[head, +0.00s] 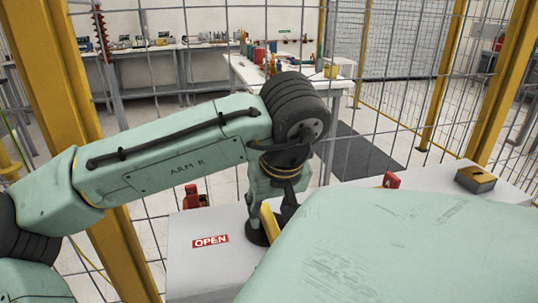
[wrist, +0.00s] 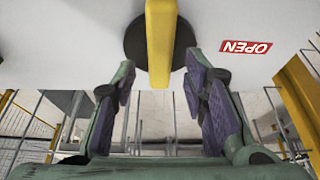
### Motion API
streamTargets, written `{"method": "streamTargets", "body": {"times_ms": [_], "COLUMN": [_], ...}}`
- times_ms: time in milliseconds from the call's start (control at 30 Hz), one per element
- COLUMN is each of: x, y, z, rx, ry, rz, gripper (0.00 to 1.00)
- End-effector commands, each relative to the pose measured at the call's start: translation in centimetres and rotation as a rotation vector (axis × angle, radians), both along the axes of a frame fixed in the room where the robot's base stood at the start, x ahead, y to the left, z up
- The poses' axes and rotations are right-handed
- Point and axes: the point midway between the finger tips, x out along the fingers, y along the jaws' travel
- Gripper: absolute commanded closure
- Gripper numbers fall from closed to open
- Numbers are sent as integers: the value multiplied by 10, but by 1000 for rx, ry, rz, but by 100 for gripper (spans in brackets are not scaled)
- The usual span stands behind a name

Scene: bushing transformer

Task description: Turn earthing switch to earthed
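The earthing switch shows as a yellow handle (wrist: 161,40) on a round black base (wrist: 133,42) on the white cabinet (head: 190,262). In the head view the handle (head: 269,222) is partly hidden by my gripper (head: 286,205). A red OPEN label (head: 210,241) is on the cabinet left of the handle; in the wrist view the label (wrist: 246,47) appears upside down at right. In the wrist view my gripper (wrist: 160,82) is open, with its padded fingers on either side of the handle's lower end. Gaps show between handle and fingers.
Red parts stand on the cabinet, one at left (head: 195,196) and one further right (head: 391,180). A yellow-topped grey block (head: 475,179) sits at the far right. Wire mesh fencing with yellow posts (head: 446,75) stands behind the cabinet. Beyond it are workbenches (head: 290,80).

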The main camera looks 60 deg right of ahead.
Motion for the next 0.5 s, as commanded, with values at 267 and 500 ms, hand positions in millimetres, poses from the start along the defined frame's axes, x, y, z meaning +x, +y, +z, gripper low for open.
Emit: {"method": "streamTargets", "body": {"times_ms": [267, 500], "x": [-16, -24], "y": [17, 26], "z": [56, 85], "rx": [-2, 0], "ry": [0, 1], "rz": [1, 0], "gripper": [60, 60]}}
